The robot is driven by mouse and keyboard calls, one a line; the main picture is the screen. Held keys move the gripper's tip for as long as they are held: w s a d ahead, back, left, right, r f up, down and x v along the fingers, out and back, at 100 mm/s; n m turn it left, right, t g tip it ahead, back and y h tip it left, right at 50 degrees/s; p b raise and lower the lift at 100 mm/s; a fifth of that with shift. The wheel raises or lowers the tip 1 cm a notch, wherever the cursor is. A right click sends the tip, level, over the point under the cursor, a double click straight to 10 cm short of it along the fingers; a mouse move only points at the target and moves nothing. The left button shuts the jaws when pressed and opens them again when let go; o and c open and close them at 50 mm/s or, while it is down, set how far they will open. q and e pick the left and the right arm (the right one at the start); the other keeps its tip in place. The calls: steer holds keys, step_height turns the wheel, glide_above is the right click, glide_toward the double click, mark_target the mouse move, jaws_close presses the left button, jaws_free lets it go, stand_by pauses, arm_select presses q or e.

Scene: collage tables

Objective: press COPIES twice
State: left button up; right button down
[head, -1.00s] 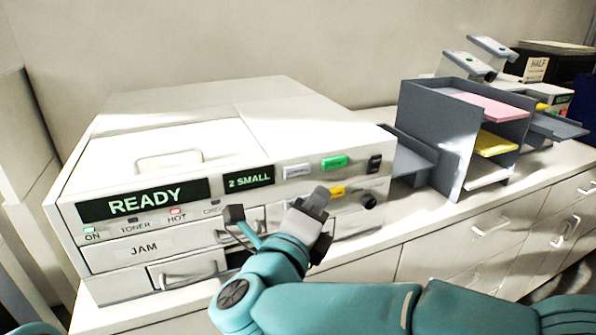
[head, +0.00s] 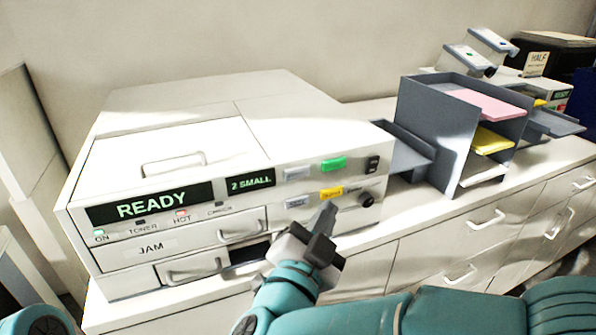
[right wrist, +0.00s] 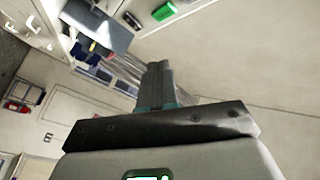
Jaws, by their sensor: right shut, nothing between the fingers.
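A white copier (head: 250,115) stands on the counter. Its large display (head: 150,205) reads READY and its small display (head: 250,183) reads 2 SMALL. To the right of them are a grey upper button (head: 298,173), a green button (head: 333,163), a grey lower button (head: 297,202) and a yellow button (head: 331,193). The button labels are too small to read, so I cannot tell which is COPIES. My right gripper (head: 328,214) is shut and empty, its tips just below the yellow button in the picture; contact is unclear. It also shows in the right wrist view (right wrist: 159,72). My left gripper is out of view.
A black switch (head: 373,164) and a dark knob (head: 367,199) sit at the panel's right end. A grey paper rack (head: 420,125) with pink and yellow paper stands right of the copier. Drawers with handles (head: 487,219) lie below the counter.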

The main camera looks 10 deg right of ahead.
steer(key=shift+w, duration=0.1)
steer(key=p, duration=0.3)
glide_toward(310, 168)
steer(key=x, duration=0.4)
steer(key=shift+d, duration=0.4)
stand_by(1.5)
steer(key=shift+w+a+b, duration=0.1)
steer(key=shift+w+b, duration=0.2)
steer(key=shift+w, duration=0.05)
